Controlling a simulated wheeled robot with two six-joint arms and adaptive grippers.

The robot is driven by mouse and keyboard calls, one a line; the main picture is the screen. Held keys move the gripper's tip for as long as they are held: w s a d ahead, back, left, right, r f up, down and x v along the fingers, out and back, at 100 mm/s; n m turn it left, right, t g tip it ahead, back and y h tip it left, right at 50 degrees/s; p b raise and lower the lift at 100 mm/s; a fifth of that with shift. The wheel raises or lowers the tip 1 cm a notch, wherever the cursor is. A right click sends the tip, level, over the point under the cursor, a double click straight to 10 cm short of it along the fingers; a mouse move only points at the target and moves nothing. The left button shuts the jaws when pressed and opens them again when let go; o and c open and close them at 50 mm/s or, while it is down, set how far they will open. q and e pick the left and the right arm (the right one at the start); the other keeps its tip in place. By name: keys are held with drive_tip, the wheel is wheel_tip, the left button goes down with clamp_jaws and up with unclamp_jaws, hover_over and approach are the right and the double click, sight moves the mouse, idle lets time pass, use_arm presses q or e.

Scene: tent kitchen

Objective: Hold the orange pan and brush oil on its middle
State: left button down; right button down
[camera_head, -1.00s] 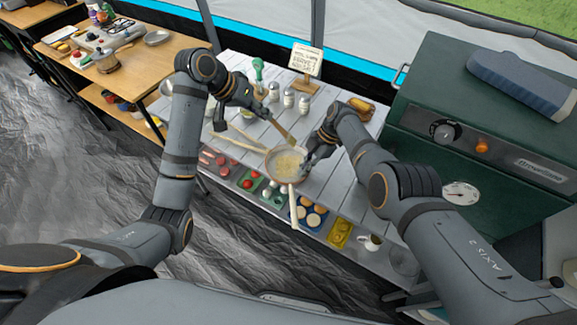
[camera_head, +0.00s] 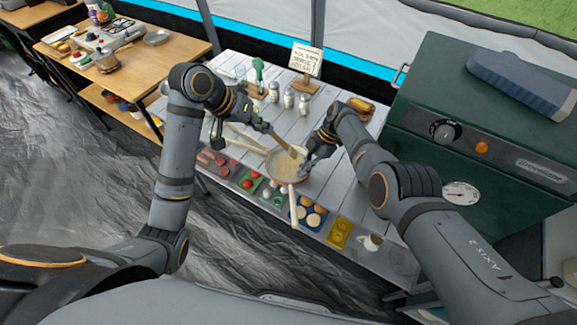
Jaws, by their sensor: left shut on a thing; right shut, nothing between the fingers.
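My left gripper (camera_head: 268,128) is shut on a wooden brush (camera_head: 283,142), behind and left of the pan. I cannot tell whether the tip touches the pan. My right gripper (camera_head: 307,162) is shut and empty at the pan's right rim. Its fingertips are small and partly hidden, so contact is unclear.
Shakers (camera_head: 289,98) and a small sign (camera_head: 305,60) stand behind the pan. Food trays (camera_head: 309,213) line the table's front below it. A green oven-like box (camera_head: 490,140) stands at the right. Pale sticks (camera_head: 245,141) lie left of the pan.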

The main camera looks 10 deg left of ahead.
use_arm(q)
drive_tip(key=shift+s+d, duration=0.2)
drive_tip(key=shift+s, duration=0.6)
use_arm(e)
drive_tip(key=shift+s+d+f, duration=0.1)
drive_tip(key=shift+s+f, duration=0.05)
drive_tip(key=shift+f, duration=0.1)
use_arm(q)
drive_tip(key=shift+f, duration=0.15)
drive_tip(key=shift+f, duration=2.1)
drive_tip(key=shift+f, duration=0.75)
drive_tip(key=shift+w, duration=0.1)
drive_tip(key=shift+s+d+r, duration=0.1)
drive_tip(key=shift+s+d, duration=0.05)
drive_tip(key=shift+s, duration=0.4)
drive_tip(key=shift+s+d+r, duration=0.1)
drive_tip(key=shift+s+d, duration=0.05)
drive_tip(key=shift+s, duration=0.35)
drive_tip(key=shift+w, duration=0.1)
